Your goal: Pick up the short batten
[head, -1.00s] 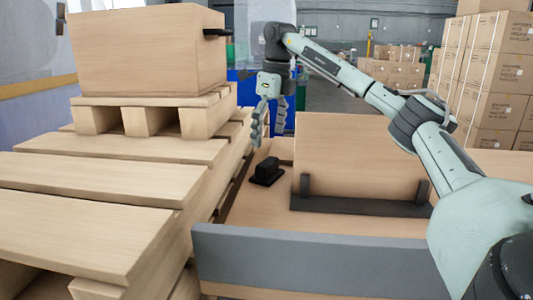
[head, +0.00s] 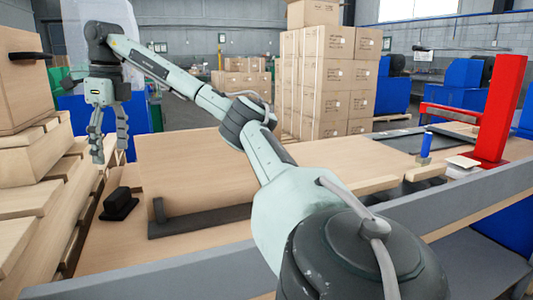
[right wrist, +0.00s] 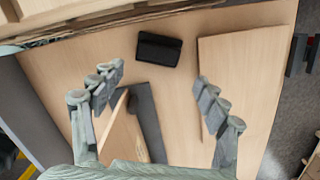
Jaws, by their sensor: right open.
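Two pale wooden battens lie towards the right of the bench in the head view. The shorter-looking batten (head: 426,171) lies near the red stand, and another batten (head: 372,185) lies left of it, partly hidden behind my right arm. I cannot tell for certain which is the short batten. My right gripper (head: 110,140) is open and empty, pointing down over the bench's left end, far from both battens. In the right wrist view my open right gripper (right wrist: 160,76) has bare bench and a black block (right wrist: 160,49) below and beyond its fingers. My left gripper is out of view.
The black block (head: 119,205) sits on the bench beside a dark holder (head: 200,219) and a large wooden panel (head: 205,170). A red stand (head: 497,115) and a blue bottle (head: 426,146) stand at the right. A grey rail (head: 190,270) edges the bench. Pallets crowd the left.

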